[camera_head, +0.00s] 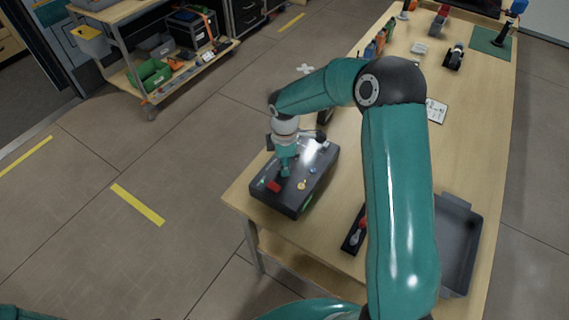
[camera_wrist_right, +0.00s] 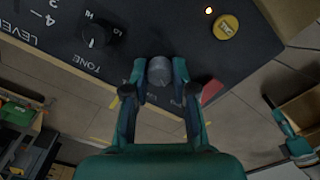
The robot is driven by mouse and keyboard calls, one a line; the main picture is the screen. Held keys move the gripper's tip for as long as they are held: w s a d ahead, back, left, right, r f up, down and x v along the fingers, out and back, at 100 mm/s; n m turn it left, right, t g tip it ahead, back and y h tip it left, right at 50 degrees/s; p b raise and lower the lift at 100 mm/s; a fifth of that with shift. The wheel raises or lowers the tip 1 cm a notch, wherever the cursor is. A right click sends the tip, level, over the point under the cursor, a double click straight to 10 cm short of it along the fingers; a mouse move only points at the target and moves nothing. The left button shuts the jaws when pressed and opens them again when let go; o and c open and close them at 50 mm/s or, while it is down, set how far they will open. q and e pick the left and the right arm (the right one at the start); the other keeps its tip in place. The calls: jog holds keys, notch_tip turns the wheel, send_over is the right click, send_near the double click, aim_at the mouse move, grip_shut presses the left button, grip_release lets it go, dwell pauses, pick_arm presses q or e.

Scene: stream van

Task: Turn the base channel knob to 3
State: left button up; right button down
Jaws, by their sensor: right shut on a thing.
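A dark base unit (camera_head: 318,178) sits on the near left corner of the wooden table, and its panel (camera_wrist_right: 215,45) fills the top of the right wrist view. My right gripper (camera_head: 285,171) reaches down onto this panel. In the wrist view its fingers (camera_wrist_right: 159,78) are shut on a grey round knob (camera_wrist_right: 160,70), one on each side. The knob's label and pointer cannot be made out. A black knob (camera_wrist_right: 95,37) with HI and LO marks stands beside it, near the words TONE and LEVEL.
A yellow button (camera_wrist_right: 226,26) and a red part (camera_wrist_right: 211,92) lie close to the fingers on the panel. A dark grey tray (camera_head: 460,235) stands on the table's right side. A shelf cart (camera_head: 150,85) stands on the floor at back left.

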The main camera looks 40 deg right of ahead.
jog(key=m+b, duration=0.3)
jog(key=shift+f, duration=0.15)
jog(key=m+b, duration=0.3)
jog(key=m, duration=0.1)
jog(key=shift+m, duration=0.3)
jog(key=m+b, duration=0.2)
jog(key=m, duration=0.2)
jog(key=shift+r+m+b, duration=0.2)
jog(key=shift+m+b, duration=0.65)
jog(key=shift+m, duration=1.25)
jog(key=c, duration=0.9)
grip_release()
jog(key=shift+c, duration=0.2)
